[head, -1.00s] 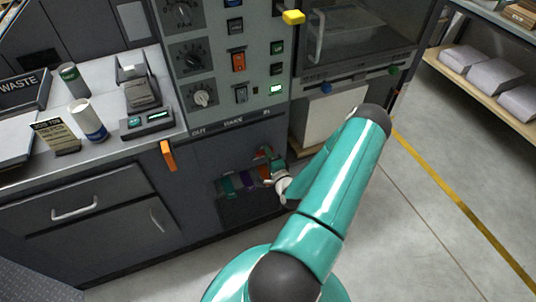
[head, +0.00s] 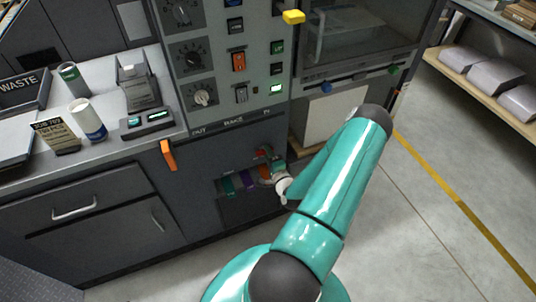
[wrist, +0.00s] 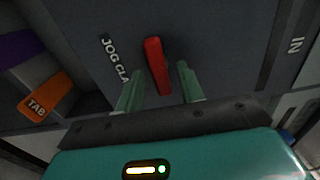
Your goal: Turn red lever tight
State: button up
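The red lever (wrist: 157,65) sits on the dark cabinet panel beside white lettering in the wrist view. It stands nearly upright in that picture, its top tilted slightly left. My gripper (wrist: 159,72) is open, with one pale green finger on each side of the lever's lower part. Gaps show between the lever and both fingers, so it is not clamped. In the head view the red lever (head: 263,153) is small, low on the cabinet front, with my gripper (head: 270,165) right at it. The fingertips are too small there to judge.
An orange tab (wrist: 47,97) and a purple one (wrist: 18,47) lie left of the lever in the wrist view. An orange handle (head: 168,155) sticks out from the cabinet edge. A knob-and-switch panel (head: 220,60) rises above. Open floor (head: 430,220) lies to the right.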

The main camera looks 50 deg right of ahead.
jog(key=v, duration=1.3)
jog(key=shift+s, duration=0.2)
jog(key=shift+s+a+f, duration=0.1)
jog(key=shift+a, duration=0.05)
